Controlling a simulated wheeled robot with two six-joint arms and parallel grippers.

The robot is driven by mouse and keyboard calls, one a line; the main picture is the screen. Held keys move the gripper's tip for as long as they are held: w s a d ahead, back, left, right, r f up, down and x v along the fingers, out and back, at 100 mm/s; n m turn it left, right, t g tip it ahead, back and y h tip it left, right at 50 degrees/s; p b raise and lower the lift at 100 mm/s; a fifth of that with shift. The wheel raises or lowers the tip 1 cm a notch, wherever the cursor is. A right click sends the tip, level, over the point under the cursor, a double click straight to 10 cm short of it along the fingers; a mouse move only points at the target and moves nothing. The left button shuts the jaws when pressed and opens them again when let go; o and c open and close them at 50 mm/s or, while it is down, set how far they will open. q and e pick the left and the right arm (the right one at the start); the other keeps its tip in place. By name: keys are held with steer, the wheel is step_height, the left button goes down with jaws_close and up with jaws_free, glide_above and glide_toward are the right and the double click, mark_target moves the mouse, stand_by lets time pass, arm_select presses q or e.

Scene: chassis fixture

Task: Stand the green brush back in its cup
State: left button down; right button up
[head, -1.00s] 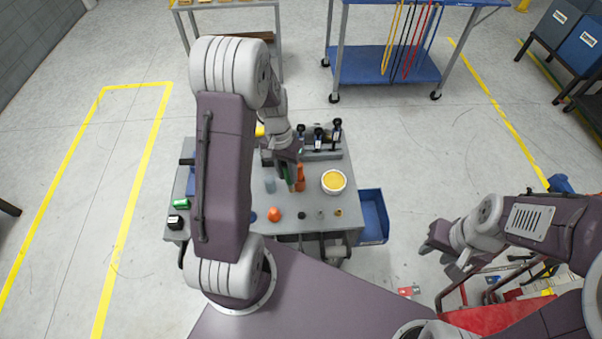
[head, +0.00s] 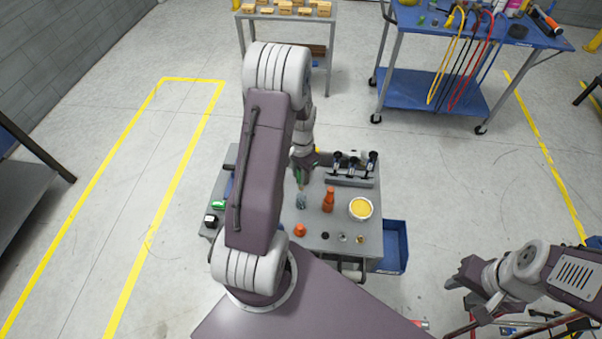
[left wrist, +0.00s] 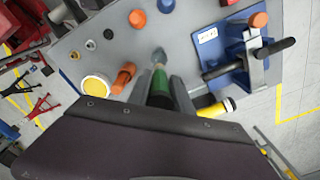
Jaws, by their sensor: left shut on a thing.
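My left gripper (head: 301,163) is shut on the green brush (left wrist: 159,88), which points downward between the fingers in the left wrist view. The brush (head: 299,177) also shows below the gripper in the head view. Its lower end is just above or at the mouth of a small grey-blue cup (head: 301,202); I cannot tell whether the tip is inside. The cup shows beyond the brush in the left wrist view (left wrist: 159,56). My right gripper (head: 470,287) is away from the table at the lower right; its finger gap is unclear.
An orange cone-shaped piece (head: 300,230) is in front. Black-handled clamps (head: 353,164) stand behind. A blue fixture (left wrist: 237,58) is beside the brush. A blue bin (head: 392,247) adjoins the table.

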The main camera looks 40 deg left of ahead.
mark_target(300, 189)
arm_select(q)
step_height(300, 189, down, 2)
steer(key=shift+s+b, duration=0.1)
steer(key=shift+b, duration=0.5)
steer(key=shift+f+b, duration=0.9)
steer(key=shift+f, duration=0.15)
steer(key=shift+r+p, duration=0.1)
steer(key=shift+p, duration=0.35)
steer(key=shift+f+b, duration=1.7)
steer(key=shift+f, duration=0.6)
steer(key=c, duration=1.1)
jaws_free()
